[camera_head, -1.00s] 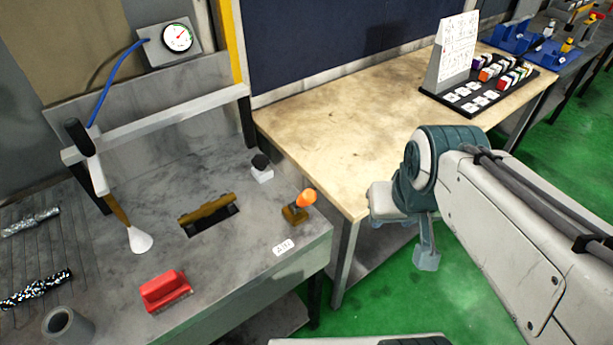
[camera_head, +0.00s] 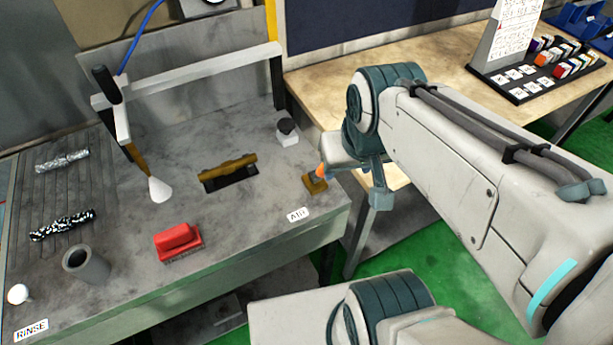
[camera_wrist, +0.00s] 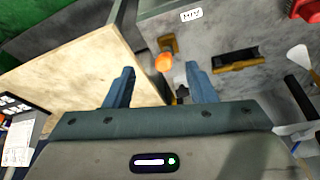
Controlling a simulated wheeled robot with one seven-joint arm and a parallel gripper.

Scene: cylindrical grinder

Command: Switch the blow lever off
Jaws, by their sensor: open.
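The blow lever, with an orange knob on a brown base (camera_head: 315,183), stands near the right edge of the grey bench, behind a small label (camera_head: 298,215) that seems to read AIR. In the head view my gripper (camera_head: 358,178) is just right of the lever and partly covers its knob. In the wrist view the orange knob (camera_wrist: 164,62) shows ahead of and between the two blue fingers of my gripper (camera_wrist: 160,84). The fingers are apart, with nothing between them. I cannot tell whether they touch the lever.
A black-knobbed white block (camera_head: 287,133), a brown bar over a slot (camera_head: 228,172), a red brush (camera_head: 178,240) and a white-tipped nozzle (camera_head: 160,189) are on the grey bench. A wooden table (camera_head: 330,95) stands to the right, over green floor.

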